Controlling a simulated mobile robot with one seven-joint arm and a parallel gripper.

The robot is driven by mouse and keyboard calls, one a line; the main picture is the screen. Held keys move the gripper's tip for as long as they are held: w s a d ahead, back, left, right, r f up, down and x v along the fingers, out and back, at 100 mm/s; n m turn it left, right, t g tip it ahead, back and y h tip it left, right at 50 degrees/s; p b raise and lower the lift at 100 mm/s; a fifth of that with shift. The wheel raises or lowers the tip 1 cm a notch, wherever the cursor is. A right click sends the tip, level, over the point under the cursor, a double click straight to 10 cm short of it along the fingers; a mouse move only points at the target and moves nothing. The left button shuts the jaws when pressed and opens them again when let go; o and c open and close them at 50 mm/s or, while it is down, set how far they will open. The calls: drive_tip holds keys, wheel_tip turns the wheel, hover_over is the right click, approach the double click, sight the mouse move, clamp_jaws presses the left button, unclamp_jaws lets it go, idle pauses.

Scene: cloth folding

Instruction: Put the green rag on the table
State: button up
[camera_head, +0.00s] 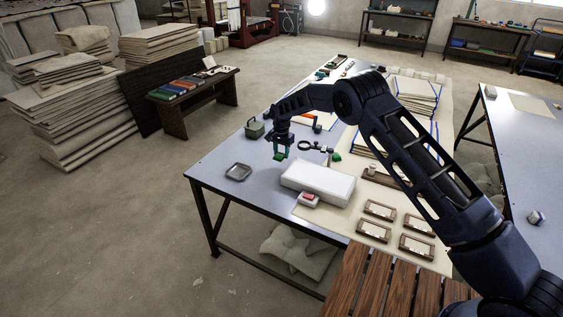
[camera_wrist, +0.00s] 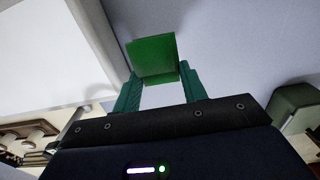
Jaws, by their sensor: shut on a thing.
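The green rag (camera_wrist: 153,58) is a small flat green piece between the teal fingertips in the wrist view. My gripper (camera_wrist: 158,84) is shut on it. In the head view my gripper (camera_head: 280,150) points down over the left part of the grey-blue table (camera_head: 215,185), with the green rag (camera_head: 279,156) at its tips. The rag appears held above the tabletop; its exact height is hard to tell. It is behind and left of a white padded block.
The white block (camera_head: 318,182) lies close by, with a small red-and-white item (camera_head: 309,199) in front. A grey tray (camera_head: 238,172) and a green box (camera_head: 254,129) stand to the left. A black ring-shaped tool (camera_head: 315,147) lies to the right. Bare tabletop lies around the tray.

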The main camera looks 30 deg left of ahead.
sight(281, 166)
drive_tip(key=shift+f, duration=2.75)
drive_tip(key=o, duration=0.9)
drive_tip(key=shift+f, duration=0.1)
drive_tip(key=shift+o, duration=0.2)
wheel_tip(281, 166, up, 12)
drive_tip(key=shift+r, duration=0.15)
